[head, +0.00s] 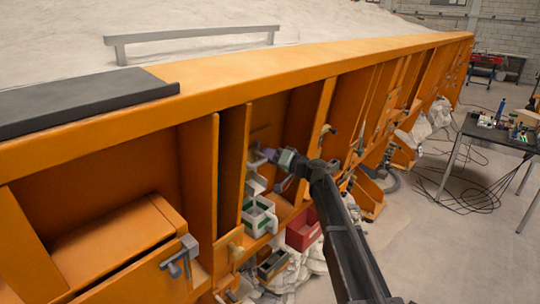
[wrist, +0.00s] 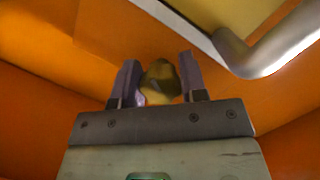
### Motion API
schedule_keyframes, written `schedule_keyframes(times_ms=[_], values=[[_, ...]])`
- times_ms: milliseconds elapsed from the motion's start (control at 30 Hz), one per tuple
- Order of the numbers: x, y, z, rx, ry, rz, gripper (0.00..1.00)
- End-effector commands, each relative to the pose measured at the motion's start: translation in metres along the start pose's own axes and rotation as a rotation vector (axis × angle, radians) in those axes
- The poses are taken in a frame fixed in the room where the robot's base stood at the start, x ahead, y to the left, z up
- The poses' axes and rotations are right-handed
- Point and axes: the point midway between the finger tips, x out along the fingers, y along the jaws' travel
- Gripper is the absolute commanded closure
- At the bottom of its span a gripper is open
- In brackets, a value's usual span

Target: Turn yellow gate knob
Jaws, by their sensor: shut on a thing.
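In the wrist view, the yellow-brown gate knob (wrist: 161,80) sits between the two purple-grey fingers of my gripper (wrist: 158,75). My gripper is shut on it, with orange metal behind. In the head view, my gripper (head: 268,155) reaches from the right into a recess of the orange sandbed frame (head: 262,75). There the knob cannot be made out at the fingertips. How far the knob is turned cannot be told.
A bent grey metal pipe (wrist: 270,58) runs close to the right finger in the wrist view. Below my gripper, the head view shows white-green bins (head: 259,215) and a red bin (head: 303,229). Orange ribs flank the recess. A cluttered table (head: 505,135) stands far right beyond open floor.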

Motion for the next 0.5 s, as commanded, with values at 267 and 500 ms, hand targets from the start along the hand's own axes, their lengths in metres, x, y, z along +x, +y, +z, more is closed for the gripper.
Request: schedule_keyframes(times_ms=[267, 500], values=[[-0.0006, 0.0001, 0.0009, -0.159, -0.002, 0.034, 0.85], [-0.0007, 0.0007, 0.0012, -0.223, -0.004, 0.048, 0.85]])
